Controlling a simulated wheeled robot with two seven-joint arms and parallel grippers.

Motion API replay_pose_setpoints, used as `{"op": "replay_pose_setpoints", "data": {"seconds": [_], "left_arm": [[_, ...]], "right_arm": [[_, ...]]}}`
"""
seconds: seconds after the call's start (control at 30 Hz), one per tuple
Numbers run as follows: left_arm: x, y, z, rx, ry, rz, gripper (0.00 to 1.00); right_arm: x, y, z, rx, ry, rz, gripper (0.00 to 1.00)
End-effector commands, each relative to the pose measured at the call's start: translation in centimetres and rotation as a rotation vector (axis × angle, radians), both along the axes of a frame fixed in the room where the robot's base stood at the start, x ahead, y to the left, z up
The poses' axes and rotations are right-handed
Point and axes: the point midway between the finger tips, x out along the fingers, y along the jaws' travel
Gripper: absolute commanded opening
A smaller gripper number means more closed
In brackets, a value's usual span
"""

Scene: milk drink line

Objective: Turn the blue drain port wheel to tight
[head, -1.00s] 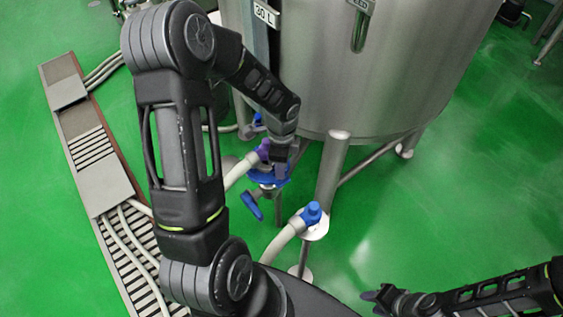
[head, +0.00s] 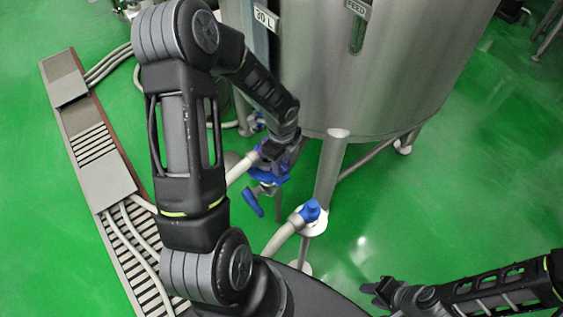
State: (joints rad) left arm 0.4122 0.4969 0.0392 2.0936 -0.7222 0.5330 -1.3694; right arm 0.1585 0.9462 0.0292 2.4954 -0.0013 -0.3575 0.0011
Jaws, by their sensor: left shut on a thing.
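The blue drain port wheel (head: 268,177) sits below the steel tank, on a fitting at the end of a pale hose. My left gripper (head: 279,160) reaches down from above and is shut on the wheel; the fingers and the arm hide part of it. The wheel's exact angle cannot be told. My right gripper (head: 377,292) is low at the right, away from the wheel, above the green floor; its jaws are too small and dark to read.
The steel tank (head: 385,75) with a "30 L" plate stands behind on legs (head: 327,178). A blue lever handle (head: 253,202) hangs below the wheel. Another blue-capped hose fitting (head: 310,211) is nearer. A floor drain grate (head: 97,190) runs along the left.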

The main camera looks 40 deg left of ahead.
Motion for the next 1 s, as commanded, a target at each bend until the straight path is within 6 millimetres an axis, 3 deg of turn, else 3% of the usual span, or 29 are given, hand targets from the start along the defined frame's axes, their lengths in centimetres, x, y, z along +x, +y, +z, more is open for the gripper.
{"op": "replay_pose_setpoints", "data": {"seconds": [0.17,0.2,0.47,0.77,1.0], "left_arm": [[0.1,0.0,0.1,0.001,-0.004,-0.003,0.0],[0.1,0.0,0.1,0.001,-0.003,-0.003,0.31],[0.1,0.0,0.0,0.001,-0.001,-0.001,0.52],[0.0,0.0,0.2,0.001,-0.001,0.0,0.52],[0.1,0.0,3.0,0.002,-0.003,0.001,0.52]], "right_arm": [[0.0,0.0,0.0,0.0,0.0,0.0,0.36],[0.0,0.0,0.0,0.0,0.0,0.0,0.36],[0.0,0.0,0.0,0.0,0.0,0.0,0.36],[0.0,0.0,0.0,0.0,0.0,0.0,0.36],[0.0,0.0,0.3,0.0,0.0,0.0,0.36]]}}
